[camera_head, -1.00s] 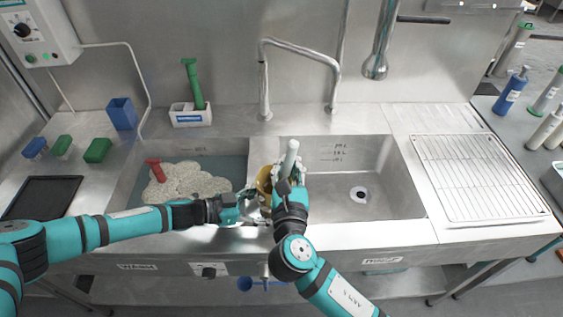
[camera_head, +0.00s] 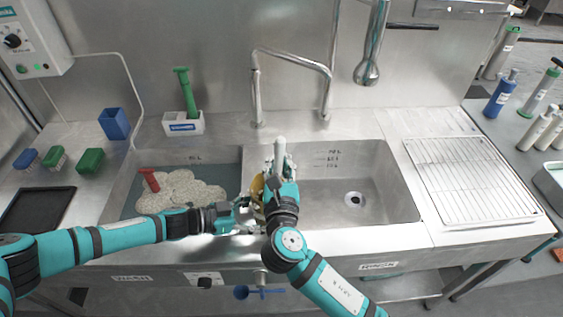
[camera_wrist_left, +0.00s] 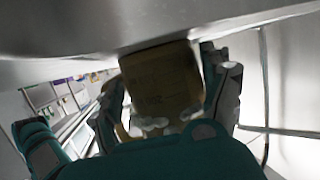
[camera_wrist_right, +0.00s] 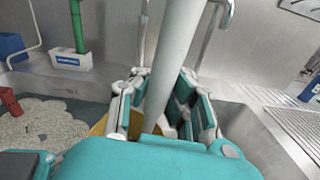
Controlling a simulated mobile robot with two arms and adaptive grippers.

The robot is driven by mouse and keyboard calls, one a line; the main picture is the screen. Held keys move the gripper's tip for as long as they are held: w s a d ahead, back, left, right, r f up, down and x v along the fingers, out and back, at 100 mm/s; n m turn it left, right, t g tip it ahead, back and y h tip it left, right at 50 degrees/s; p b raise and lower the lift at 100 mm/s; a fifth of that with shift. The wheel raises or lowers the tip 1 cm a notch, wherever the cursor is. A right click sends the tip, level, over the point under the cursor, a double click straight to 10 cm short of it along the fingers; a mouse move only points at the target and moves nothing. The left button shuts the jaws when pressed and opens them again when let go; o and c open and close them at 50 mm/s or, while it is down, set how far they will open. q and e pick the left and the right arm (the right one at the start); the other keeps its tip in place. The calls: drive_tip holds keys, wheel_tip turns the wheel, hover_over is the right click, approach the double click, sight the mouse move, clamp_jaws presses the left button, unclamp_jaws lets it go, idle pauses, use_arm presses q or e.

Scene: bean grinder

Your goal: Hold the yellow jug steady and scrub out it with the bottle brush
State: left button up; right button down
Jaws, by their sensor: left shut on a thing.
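The yellow jug (camera_head: 257,187) is at the divider between the two sink basins, partly hidden by my arms. My left gripper (camera_wrist_left: 165,82) is shut on the jug, whose yellow-brown wall (camera_wrist_left: 165,92) fills the space between the fingers in the left wrist view. My right gripper (camera_wrist_right: 157,95) has its fingers closed around the pale handle of the bottle brush (camera_wrist_right: 176,45), above the jug. In the head view the handle (camera_head: 280,150) stands nearly upright. The brush head is hidden, so I cannot tell how deep it sits.
The left basin holds water, foam (camera_head: 185,190) and a red-handled thing (camera_head: 150,180). The right basin (camera_head: 375,175) is empty. A faucet (camera_head: 256,90) stands behind the divider. A green-handled brush (camera_head: 186,95) stands in a white holder (camera_head: 182,124). A wire rack (camera_head: 470,180) lies right.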

drive_tip(key=shift+s+a+r, duration=0.1)
drive_tip(key=shift+s+a, duration=0.1)
drive_tip(key=shift+s, duration=0.5)
drive_tip(key=shift+r, duration=7.7)
